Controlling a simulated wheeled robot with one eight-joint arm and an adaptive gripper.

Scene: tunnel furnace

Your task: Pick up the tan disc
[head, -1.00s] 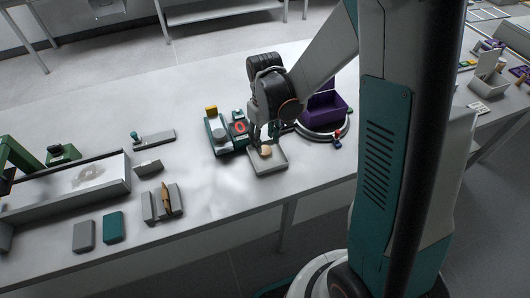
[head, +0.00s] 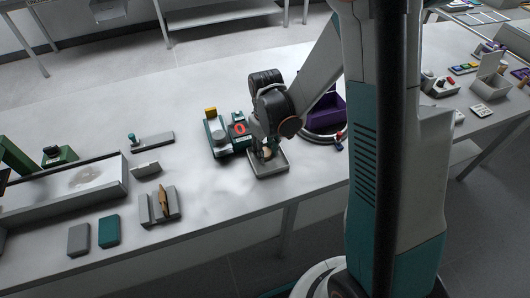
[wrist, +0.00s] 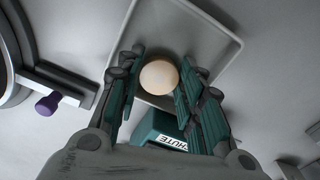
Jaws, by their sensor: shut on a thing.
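The tan disc (head: 267,153) is at the shallow grey tray (head: 271,174) near the table's front edge, partly hidden by my fingers in the head view. In the wrist view the disc (wrist: 158,77) shows as a round pale tan face between the two fingers, with the tray (wrist: 205,28) behind it. My gripper (wrist: 160,84) is shut on the disc, one finger on each side. In the head view my gripper (head: 263,149) points down over the tray. Whether the disc touches the tray floor cannot be told.
A teal and grey device (head: 216,136) with a yellow block stands left of the tray. A purple open box (head: 325,112) stands on a round ring at the right. A grey slotted holder (head: 159,207) is to the left. Table between holder and tray is clear.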

